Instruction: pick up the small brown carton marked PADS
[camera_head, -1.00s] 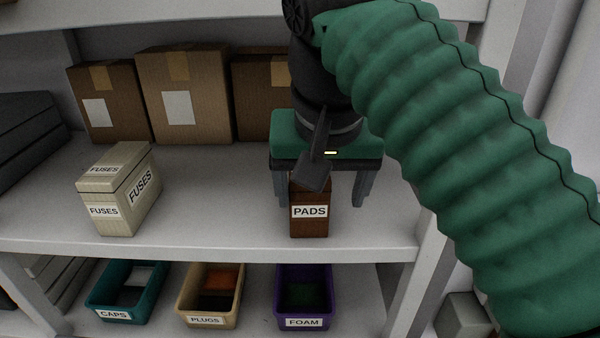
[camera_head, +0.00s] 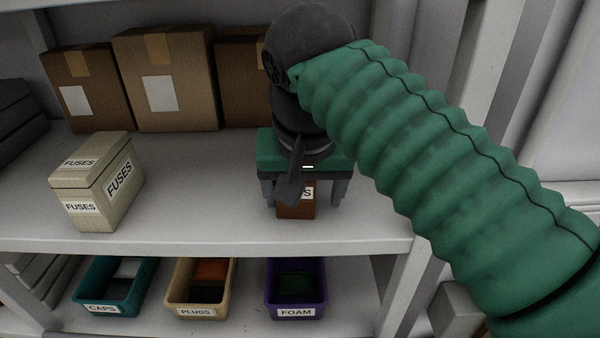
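The small brown PADS carton (camera_head: 296,211) stands upright on the upper shelf near its front edge. Its label is mostly hidden behind a dark part of my gripper, with only its last letter showing. My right gripper (camera_head: 304,194) is above and around the carton, pointing down. Its two grey fingers are spread, one on each side of the carton, with a visible gap on the right and a smaller one on the left. The carton's top is hidden under the gripper. My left gripper is not in view.
A beige FUSES box (camera_head: 97,183) stands to the left on the same shelf (camera_head: 200,200). Large brown boxes (camera_head: 165,80) stand behind. Below are a teal CAPS bin (camera_head: 82,290), a tan PLUGS bin (camera_head: 174,290) and a purple FOAM bin (camera_head: 323,292). The shelf between FUSES and PADS is clear.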

